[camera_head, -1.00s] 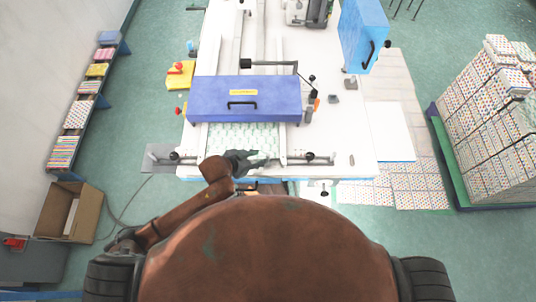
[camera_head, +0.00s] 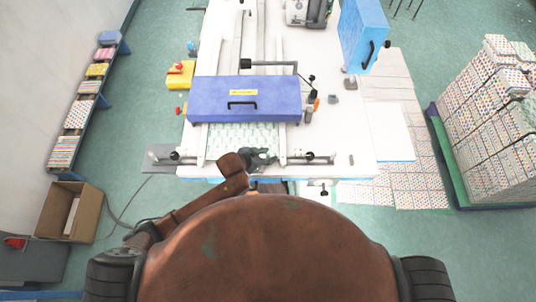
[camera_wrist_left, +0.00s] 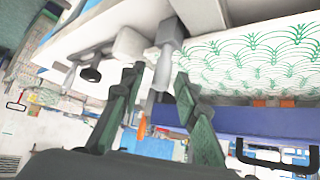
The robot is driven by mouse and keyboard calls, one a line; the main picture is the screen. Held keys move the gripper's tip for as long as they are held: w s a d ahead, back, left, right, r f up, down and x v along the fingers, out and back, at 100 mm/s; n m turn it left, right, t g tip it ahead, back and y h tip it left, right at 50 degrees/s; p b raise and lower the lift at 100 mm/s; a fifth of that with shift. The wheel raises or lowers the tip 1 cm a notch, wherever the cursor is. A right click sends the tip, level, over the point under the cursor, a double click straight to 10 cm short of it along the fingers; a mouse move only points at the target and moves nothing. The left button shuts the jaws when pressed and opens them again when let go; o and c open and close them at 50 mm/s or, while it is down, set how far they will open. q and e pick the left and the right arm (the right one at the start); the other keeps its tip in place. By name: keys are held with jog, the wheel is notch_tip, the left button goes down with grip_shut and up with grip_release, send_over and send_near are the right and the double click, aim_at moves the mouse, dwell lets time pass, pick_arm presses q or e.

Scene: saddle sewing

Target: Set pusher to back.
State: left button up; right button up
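The sewing machine's front rail (camera_head: 310,157) carries small clamps and knobs along the table's near edge. My left gripper (camera_head: 262,157) is at the middle of this rail, in front of the patterned paper stack (camera_head: 240,136). In the left wrist view my left gripper (camera_wrist_left: 157,80) has its two green-grey fingers apart. A grey metal piece (camera_wrist_left: 168,38), possibly the pusher, shows between and beyond the fingertips; I cannot tell whether they touch it. The patterned stack (camera_wrist_left: 255,58) lies to its right. My right gripper is not in view.
A blue cover with a black handle (camera_head: 245,98) spans the machine behind the rail. A blue panel (camera_head: 363,35) stands at the back right. Stacked printed sheets (camera_head: 490,125) stand on the right; a cardboard box (camera_head: 68,212) is on the floor at left.

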pick_arm(q)
grip_shut()
jog(key=shift+s, duration=0.1)
dwell(0.4)
